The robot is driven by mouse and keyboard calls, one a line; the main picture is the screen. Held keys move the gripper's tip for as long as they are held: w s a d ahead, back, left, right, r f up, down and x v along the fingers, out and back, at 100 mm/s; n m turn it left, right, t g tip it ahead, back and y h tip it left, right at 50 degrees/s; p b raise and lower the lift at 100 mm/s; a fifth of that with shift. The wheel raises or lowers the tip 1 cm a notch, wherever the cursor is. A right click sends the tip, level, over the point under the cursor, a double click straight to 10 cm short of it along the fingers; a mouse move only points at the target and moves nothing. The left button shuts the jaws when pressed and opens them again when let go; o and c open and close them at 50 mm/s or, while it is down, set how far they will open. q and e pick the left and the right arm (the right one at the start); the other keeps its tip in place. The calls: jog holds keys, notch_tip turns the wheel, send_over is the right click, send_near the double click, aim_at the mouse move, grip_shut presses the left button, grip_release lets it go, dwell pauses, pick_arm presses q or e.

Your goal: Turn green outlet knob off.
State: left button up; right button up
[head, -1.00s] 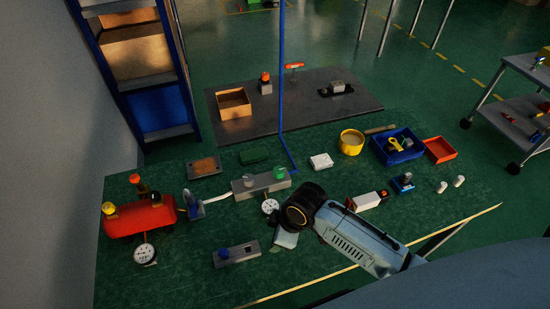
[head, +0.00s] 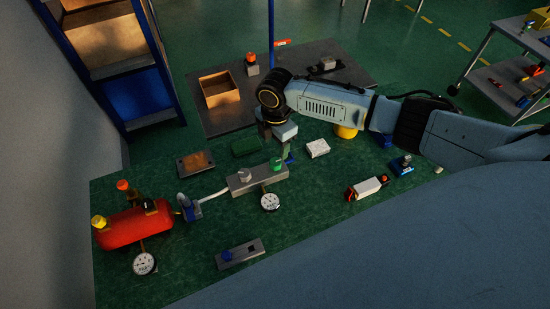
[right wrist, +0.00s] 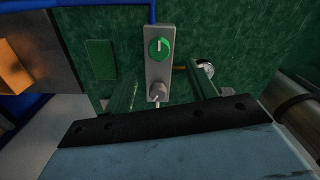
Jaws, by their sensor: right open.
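The green outlet knob (head: 275,163) sits at the right end of a grey manifold block (head: 258,180). In the right wrist view the green knob (right wrist: 159,48) shows a pale pointer mark lying roughly along the block's length. A grey knob (head: 244,176) is at the block's other end, and it also shows in the wrist view (right wrist: 157,91). My right gripper (head: 279,149) is open above and beside the green knob. In the wrist view its fingers (right wrist: 163,76) stand apart on either side of the block, with nothing held. My left gripper is not in view.
A white tube (head: 213,195) joins the block to a blue-grey fitting by the red tank (head: 130,228). A gauge (head: 270,202) hangs at the block's front.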

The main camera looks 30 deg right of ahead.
aim_at(276, 162)
notch_tip(276, 162, down, 8)
jog(key=shift+f+b, duration=0.25)
jog(key=shift+b, duration=0.2)
jog(key=c, duration=1)
